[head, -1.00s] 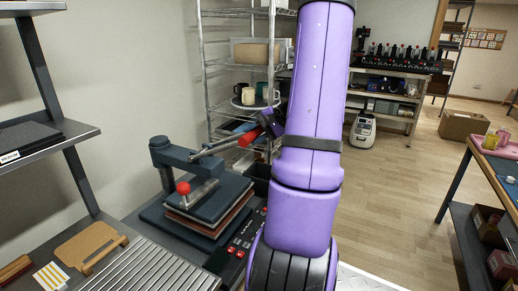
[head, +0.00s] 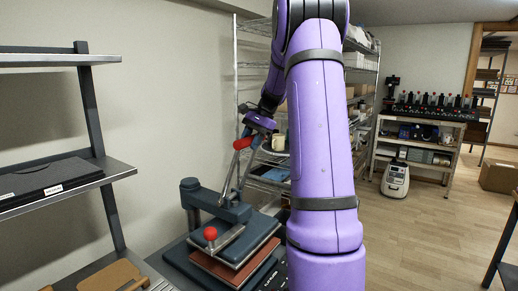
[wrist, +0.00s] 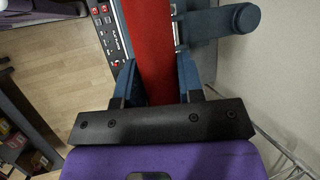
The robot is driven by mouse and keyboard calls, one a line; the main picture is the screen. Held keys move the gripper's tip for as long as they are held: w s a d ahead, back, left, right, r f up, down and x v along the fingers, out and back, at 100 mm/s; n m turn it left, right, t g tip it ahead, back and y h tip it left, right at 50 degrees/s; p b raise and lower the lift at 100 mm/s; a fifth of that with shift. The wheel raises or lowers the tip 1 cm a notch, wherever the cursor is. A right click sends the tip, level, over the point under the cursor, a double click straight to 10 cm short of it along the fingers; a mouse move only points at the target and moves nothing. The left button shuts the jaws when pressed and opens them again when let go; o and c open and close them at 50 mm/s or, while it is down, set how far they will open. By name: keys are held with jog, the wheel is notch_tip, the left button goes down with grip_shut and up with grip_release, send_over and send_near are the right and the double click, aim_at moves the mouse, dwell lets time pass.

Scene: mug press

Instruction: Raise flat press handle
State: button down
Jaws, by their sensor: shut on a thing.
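The flat press has a dark blue-grey arm (head: 205,203), an upper plate (head: 252,236) and a red-brown layer (head: 222,268) beneath it. Its lever handle rises steeply from the press arm and ends in a red grip (head: 243,143). A separate red ball knob (head: 210,233) sits at the front of the press. My gripper (wrist: 157,78) is shut around the red grip, which also shows between the blue fingers in the wrist view (wrist: 152,45). In the head view my gripper is at the lever's top, partly hidden by my purple arm.
A wire rack (head: 252,80) stands behind the press, close to the raised lever. A grey shelf unit (head: 70,180) is at the left. A wall lies left of the press. Open floor (head: 430,230) is to the right.

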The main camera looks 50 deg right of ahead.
jog(key=shift+w+a+r, duration=0.1)
jog(key=shift+w+r, duration=0.15)
jog(key=shift+w, duration=0.4)
jog(key=shift+r, duration=0.1)
jog(key=c, duration=0.8)
grip_release()
jog(key=shift+w, duration=0.15)
jog(key=shift+o, duration=0.2)
jog(key=v, duration=1)
jog(key=shift+r, duration=0.25)
